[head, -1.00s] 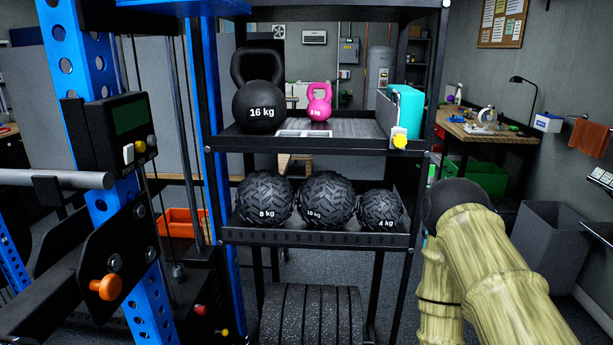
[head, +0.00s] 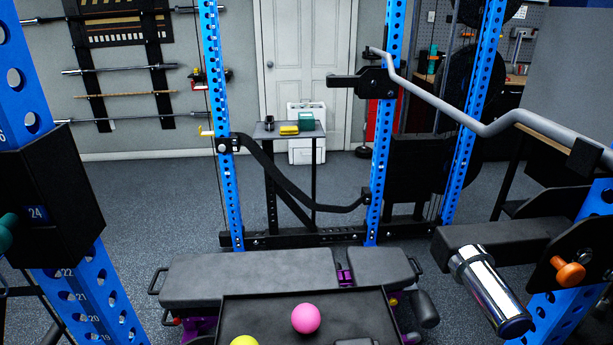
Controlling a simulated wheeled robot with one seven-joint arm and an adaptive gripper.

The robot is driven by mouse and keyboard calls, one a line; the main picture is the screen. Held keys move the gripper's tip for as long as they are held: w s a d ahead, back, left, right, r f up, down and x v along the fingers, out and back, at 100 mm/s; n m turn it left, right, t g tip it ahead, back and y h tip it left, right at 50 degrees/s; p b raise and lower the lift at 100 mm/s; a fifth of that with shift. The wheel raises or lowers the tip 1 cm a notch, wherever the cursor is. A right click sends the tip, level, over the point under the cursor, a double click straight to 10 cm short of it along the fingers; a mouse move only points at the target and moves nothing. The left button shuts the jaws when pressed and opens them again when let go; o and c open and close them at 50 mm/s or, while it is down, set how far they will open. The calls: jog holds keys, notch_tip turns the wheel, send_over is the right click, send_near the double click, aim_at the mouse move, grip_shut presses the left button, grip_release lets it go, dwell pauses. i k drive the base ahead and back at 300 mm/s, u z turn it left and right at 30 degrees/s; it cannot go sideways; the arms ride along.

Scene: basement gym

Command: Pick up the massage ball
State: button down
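A smooth-looking pink ball (head: 306,318) lies in a shallow black tray (head: 355,320) at the bottom centre of the head view. The top of a yellow ball (head: 244,341) shows to its left, cut off by the lower edge. I cannot tell from this view which ball is the massage ball. My gripper is not in view, so its place relative to the balls is hidden.
A grey padded bench (head: 250,276) lies just beyond the tray. Blue rack uprights (head: 380,150) stand around it, and a chrome bar sleeve (head: 488,292) juts in at the right. A small stand (head: 286,130) is farther back. Open floor (head: 140,200) lies left.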

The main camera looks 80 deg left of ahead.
aim_at(305, 319)
jog(key=k, duration=1.5)
jog(key=u, duration=1.35)
jog(key=i, duration=0.5)
jog(key=z, duration=0.1)
